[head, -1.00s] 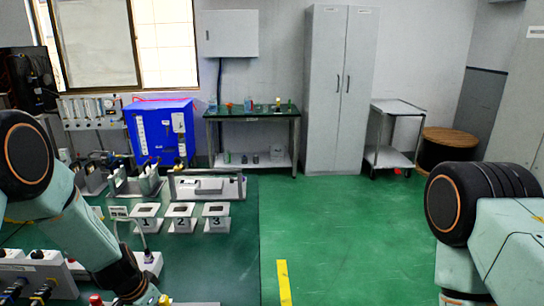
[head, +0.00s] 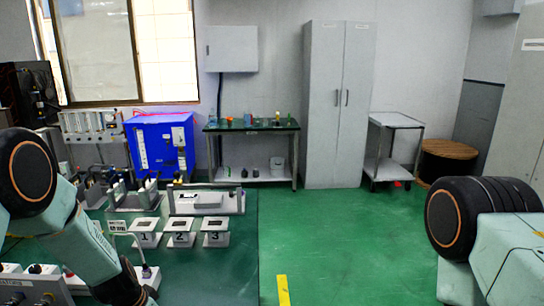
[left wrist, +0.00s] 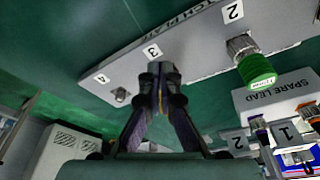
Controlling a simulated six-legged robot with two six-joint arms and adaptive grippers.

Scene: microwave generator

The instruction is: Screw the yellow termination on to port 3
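In the left wrist view a grey switch plate (left wrist: 200,48) carries labels 2, 3 and 4. The fingertips of my left gripper (left wrist: 161,75) are close together in front of the plate, just beside label 3. A thin sliver of yellow shows between them, which looks like the yellow termination (left wrist: 160,98), mostly covered by the fingers. Port 3 itself is hidden behind the fingertips; I cannot tell whether the termination touches it. In the head view my left arm comes in from the left and its gripper is below the picture. My right gripper is out of view.
A spare lead panel (left wrist: 270,92) is at the right. In the head view, numbered stands (head: 180,234) are on the bench; the green floor (head: 335,240) is clear.

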